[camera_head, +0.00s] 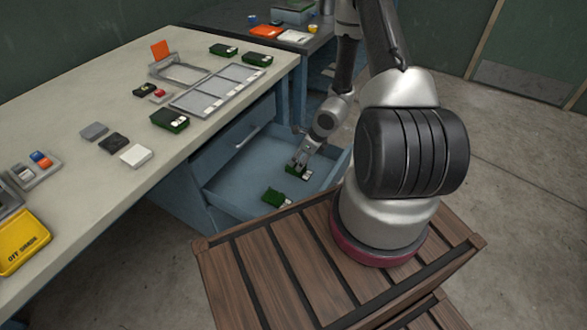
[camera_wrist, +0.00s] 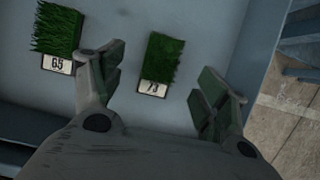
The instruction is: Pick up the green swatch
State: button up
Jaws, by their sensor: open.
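Two green turf swatches lie in the open blue drawer (camera_head: 235,180). The swatch labelled 73 (camera_wrist: 161,60) is between my gripper's spread fingers in the wrist view. In the head view, a swatch (camera_head: 298,172) lies right below my gripper (camera_head: 300,160). The swatch labelled 65 (camera_wrist: 57,30) is left of the fingers in the wrist view; the nearer drawer swatch in the head view (camera_head: 275,197) appears to be this one. My gripper (camera_wrist: 163,75) is open and empty, reaching down into the drawer. I cannot tell its exact height above the swatch.
The drawer's walls (camera_head: 338,166) surround the gripper closely. A dark bench stands behind.

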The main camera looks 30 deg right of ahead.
jog(key=x, duration=0.6)
jog(key=shift+d+f, duration=0.2)
jog(key=shift+f, duration=0.1)
jog(key=c, duration=0.8)
